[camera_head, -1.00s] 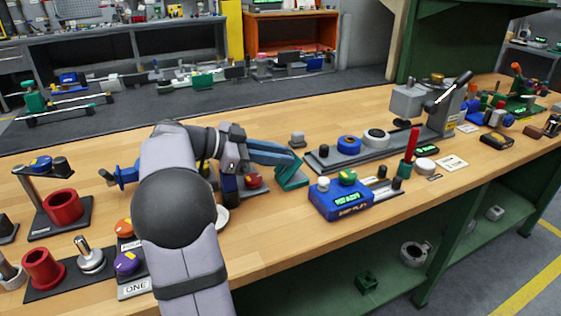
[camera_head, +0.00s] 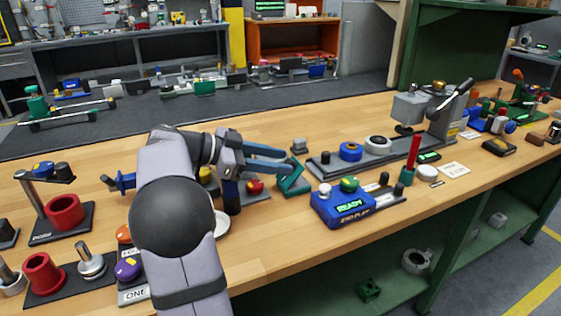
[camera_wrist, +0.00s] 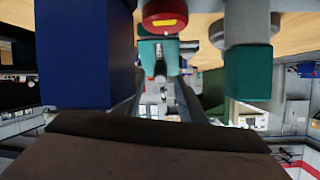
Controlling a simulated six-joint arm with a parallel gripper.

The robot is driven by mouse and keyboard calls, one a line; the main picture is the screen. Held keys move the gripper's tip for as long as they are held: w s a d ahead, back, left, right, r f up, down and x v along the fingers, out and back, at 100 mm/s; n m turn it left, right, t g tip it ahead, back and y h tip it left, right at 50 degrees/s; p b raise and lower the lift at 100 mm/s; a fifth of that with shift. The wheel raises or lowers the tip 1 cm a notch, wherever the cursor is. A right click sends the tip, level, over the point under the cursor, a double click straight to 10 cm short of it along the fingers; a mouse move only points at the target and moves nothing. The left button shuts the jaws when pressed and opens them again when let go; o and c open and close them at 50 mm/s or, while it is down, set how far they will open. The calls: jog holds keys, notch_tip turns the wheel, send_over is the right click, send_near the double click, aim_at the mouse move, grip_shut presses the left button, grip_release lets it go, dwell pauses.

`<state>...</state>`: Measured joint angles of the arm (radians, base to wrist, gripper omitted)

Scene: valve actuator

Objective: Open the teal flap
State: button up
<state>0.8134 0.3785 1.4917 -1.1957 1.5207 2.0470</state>
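The teal flap (camera_head: 293,178) stands tilted on the bench beside the dark base with the red button (camera_head: 255,187). My gripper (camera_head: 287,160) is at the flap's upper end, with its two blue fingers pointing right and a gap between them. I cannot tell whether a finger touches the flap. In the wrist view a teal piece (camera_wrist: 158,58) lies straight ahead under the red button (camera_wrist: 165,18). A blue block (camera_wrist: 73,55) fills the left, and another teal block (camera_wrist: 248,75) is on the right. My arm hides part of the base.
The blue box with the READY display (camera_head: 345,203) stands close to the right of the flap. A small grey block (camera_head: 298,146) sits behind it. A white disc (camera_head: 222,222) lies in front, partly behind my arm. Bare bench lies behind the gripper.

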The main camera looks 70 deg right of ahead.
jog(key=shift+v, duration=3.1)
jog(key=shift+s+r, duration=0.1)
